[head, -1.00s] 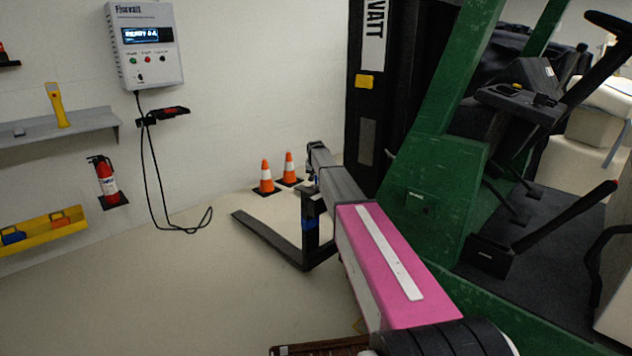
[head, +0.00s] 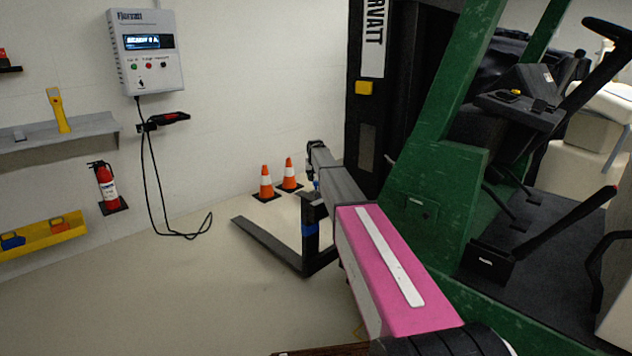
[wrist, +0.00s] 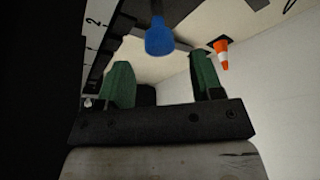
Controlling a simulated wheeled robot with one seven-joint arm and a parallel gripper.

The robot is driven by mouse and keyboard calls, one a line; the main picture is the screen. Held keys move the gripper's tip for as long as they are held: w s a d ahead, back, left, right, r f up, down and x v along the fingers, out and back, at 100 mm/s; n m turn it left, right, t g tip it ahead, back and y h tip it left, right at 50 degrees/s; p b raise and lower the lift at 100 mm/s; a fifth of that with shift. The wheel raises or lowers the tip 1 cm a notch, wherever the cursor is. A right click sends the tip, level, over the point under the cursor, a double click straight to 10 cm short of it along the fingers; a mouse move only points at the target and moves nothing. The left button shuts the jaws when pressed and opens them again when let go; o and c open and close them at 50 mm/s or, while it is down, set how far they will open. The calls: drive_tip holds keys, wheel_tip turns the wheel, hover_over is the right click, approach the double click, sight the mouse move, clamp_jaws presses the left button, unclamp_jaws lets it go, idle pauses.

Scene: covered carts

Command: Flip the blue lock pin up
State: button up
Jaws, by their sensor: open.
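The blue lock pin (wrist: 160,38) shows in the wrist view as a rounded blue knob near the top centre. It sits beyond my gripper (wrist: 162,80), roughly in line with the gap between its two green fingers. The fingers are apart with nothing between them. The knob appears clear of both fingertips; its exact distance is hard to judge. In the head view my arm reaches toward the forklift's fork (head: 275,242), and the fingers cannot be made out there.
The green forklift (head: 425,190) and its dark mast stand right of my arm. Two orange cones (head: 265,184) stand by the wall behind the fork. A wall charger box (head: 147,52) with a hanging cable is at the left. The floor left of the fork is clear.

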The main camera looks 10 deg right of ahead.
drive_tip(key=v, duration=0.7)
drive_tip(key=shift+r, duration=0.15)
drive_tip(key=shift+s, duration=0.1)
drive_tip(key=s+f+g, duration=0.1)
drive_tip(key=s+f, duration=0.6)
drive_tip(key=s, duration=1)
drive_tip(key=s+f+n+g, duration=0.1)
drive_tip(key=s+f, duration=0.6)
drive_tip(key=s, duration=1.1)
drive_tip(key=s+f+g, duration=0.2)
drive_tip(key=s+f, duration=0.5)
drive_tip(key=s, duration=1)
drive_tip(key=shift+s+d+f+n+y, duration=0.3)
drive_tip(key=shift+s+d+f+n, duration=0.05)
drive_tip(key=shift+s+f+n, duration=0.05)
